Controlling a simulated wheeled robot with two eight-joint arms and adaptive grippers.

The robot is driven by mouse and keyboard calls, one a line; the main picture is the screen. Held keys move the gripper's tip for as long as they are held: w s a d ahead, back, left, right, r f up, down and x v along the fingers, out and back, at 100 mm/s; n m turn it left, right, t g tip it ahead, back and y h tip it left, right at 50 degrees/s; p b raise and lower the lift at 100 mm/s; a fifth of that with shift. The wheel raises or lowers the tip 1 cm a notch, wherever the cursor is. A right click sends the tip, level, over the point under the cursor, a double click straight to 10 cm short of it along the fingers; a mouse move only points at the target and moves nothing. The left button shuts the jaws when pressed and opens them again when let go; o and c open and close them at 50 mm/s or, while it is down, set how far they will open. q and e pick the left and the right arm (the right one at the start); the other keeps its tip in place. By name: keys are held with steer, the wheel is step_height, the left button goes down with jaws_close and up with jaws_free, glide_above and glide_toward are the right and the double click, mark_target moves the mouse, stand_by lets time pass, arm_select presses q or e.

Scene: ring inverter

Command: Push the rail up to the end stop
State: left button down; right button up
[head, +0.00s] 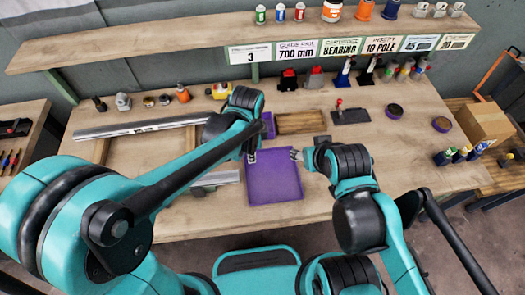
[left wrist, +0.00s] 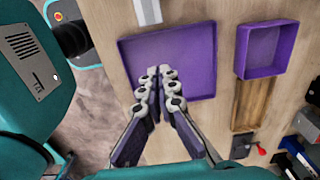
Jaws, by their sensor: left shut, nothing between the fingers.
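A long silver rail (head: 140,128) lies on the left part of the bench in the head view, running toward my left forearm, which hides its right end. A shorter pale metal bar (head: 216,179) lies left of the purple tray; a pale metal end also shows in the left wrist view (left wrist: 148,12). I cannot pick out the end stop for certain. My left gripper (head: 251,158) is shut and empty over the tray's upper left corner; its closed fingertips show in the left wrist view (left wrist: 160,72). My right gripper (head: 296,155) is near the tray's upper right corner; its opening is too small to judge.
The purple tray (head: 274,198) looks empty, with a small purple bin (left wrist: 269,50) and a wooden recess (head: 302,123) beyond. A labelled shelf spans the back.

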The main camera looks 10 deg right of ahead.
mark_target(232, 173)
arm_select(q)
steer(key=f+b, duration=0.1)
steer(key=f, duration=0.2)
steer(key=f+b, duration=0.1)
steer(key=f, duration=0.3)
steer(key=f+b, duration=0.1)
steer(key=f, duration=0.2)
steer(key=shift+w+d+f+b, duration=0.15)
steer(key=shift+d+f+b, duration=0.1)
steer(key=shift+f+b, duration=0.15)
steer(key=a, duration=0.2)
steer(key=shift+a+r, duration=0.25)
steer(key=shift+a, duration=0.65)
arm_select(e)
steer(key=shift+w+d+f, duration=0.1)
steer(key=shift+d+f, duration=0.1)
steer(key=shift+f, duration=1.75)
arm_select(q)
steer(key=shift+a+b, duration=0.3)
steer(key=shift+a, duration=1.65)
steer(key=shift+d, duration=0.1)
arm_select(e)
steer(key=shift+d+f, duration=0.15)
